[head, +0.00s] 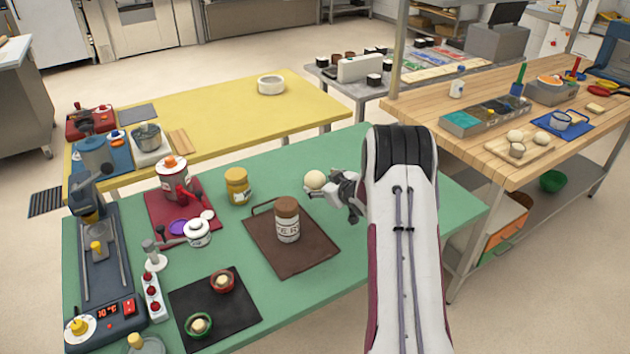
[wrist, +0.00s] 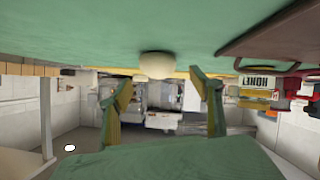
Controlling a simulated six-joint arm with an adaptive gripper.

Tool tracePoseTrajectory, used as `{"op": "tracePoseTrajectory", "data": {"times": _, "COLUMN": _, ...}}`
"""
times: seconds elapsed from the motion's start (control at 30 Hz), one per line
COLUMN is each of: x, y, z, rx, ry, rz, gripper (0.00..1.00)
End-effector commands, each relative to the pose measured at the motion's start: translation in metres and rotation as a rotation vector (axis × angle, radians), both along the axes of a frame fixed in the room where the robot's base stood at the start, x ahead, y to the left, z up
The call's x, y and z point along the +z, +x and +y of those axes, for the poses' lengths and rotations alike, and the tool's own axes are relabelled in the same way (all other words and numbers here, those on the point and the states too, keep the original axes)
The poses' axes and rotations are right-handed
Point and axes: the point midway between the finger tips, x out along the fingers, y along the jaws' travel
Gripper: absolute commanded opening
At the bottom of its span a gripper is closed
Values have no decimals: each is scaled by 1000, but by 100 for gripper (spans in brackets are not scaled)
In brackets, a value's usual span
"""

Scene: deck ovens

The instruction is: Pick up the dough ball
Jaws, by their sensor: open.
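A pale, cream dough ball (head: 315,180) sits on the green table, near its far edge, in the head view. It also shows in the wrist view (wrist: 157,65), where the picture is upside down, centred across the gap between the fingertips. My gripper (head: 328,190) is just to the right of the ball in the head view and low over the table. In the wrist view my gripper (wrist: 158,80) is open, with its fingers apart and nothing held. Whether a finger touches the ball I cannot tell.
A brown-lidded jar (head: 287,220) stands on a brown tray (head: 318,248) left of my arm. A yellow honey jar (head: 238,186) stands left of the ball. Pale balls (head: 514,136) lie on the wooden table at right. Bare green table (head: 290,155) lies behind the ball.

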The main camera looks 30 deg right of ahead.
Motion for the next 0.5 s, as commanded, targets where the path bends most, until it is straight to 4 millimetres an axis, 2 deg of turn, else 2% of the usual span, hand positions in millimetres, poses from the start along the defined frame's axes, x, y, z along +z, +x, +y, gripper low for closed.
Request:
{"op": "tracePoseTrajectory", "data": {"times": 0.3, "x": 0, "y": 1, "z": 0, "rx": 0, "ry": 0, "rz": 0, "gripper": 64}}
{"op": "tracePoseTrajectory", "data": {"times": 0.5, "x": -3, "y": 9, "z": -1, "rx": 1, "ry": 0, "rz": 0, "gripper": 64}}
